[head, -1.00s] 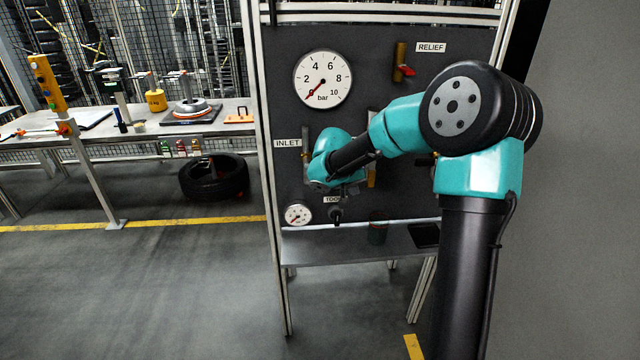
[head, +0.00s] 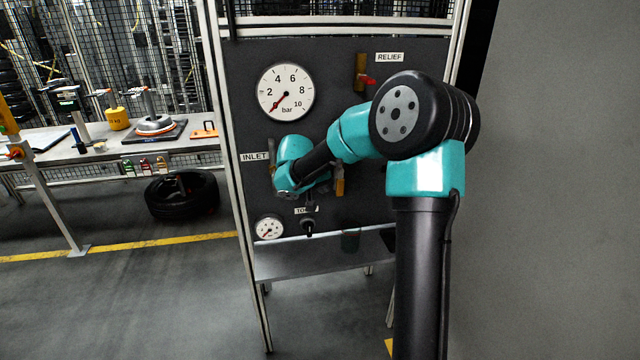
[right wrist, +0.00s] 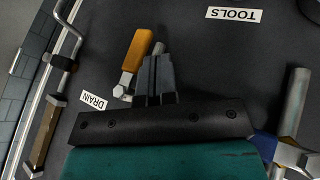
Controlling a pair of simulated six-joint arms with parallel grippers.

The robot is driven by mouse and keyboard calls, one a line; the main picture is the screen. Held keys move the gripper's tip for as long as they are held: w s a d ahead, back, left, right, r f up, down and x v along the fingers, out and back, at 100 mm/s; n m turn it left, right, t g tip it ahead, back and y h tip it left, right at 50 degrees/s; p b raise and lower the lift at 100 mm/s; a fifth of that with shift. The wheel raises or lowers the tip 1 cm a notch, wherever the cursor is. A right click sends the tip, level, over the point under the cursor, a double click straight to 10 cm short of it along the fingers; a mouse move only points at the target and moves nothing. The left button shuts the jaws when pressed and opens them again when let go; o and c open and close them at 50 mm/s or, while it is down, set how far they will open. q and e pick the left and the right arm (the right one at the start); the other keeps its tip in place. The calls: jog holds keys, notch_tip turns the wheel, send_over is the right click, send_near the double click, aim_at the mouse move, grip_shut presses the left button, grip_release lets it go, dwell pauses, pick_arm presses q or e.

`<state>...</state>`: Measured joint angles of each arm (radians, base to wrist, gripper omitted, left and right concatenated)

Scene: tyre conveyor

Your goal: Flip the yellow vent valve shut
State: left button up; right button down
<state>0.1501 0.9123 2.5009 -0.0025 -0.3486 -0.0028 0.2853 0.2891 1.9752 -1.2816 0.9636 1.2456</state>
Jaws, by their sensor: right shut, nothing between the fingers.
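A yellow lever (right wrist: 137,50) sits on the dark panel (head: 362,205) in the right wrist view. The label beside it reads DRAIN (right wrist: 93,101); I see no label reading VENT. A yellow piece (head: 340,187) also shows in the head view just right of my wrist. My right gripper (right wrist: 157,62) is shut and empty. Its fingers are close beside the lever on its right in the wrist view; I cannot tell whether they touch it. In the head view my own wrist mostly hides these fingers. My left gripper is in neither view.
A large gauge (head: 286,92) reads near 0 bar. A brass valve with a red handle (head: 368,80) sits by the RELIEF label. A blue handle (right wrist: 266,147) and a brass fitting (right wrist: 43,137) flank my gripper. A shelf (head: 310,257) juts out below.

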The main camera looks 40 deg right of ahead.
jog(key=x, duration=0.6)
jog(key=shift+f, duration=0.1)
dwell(0.3)
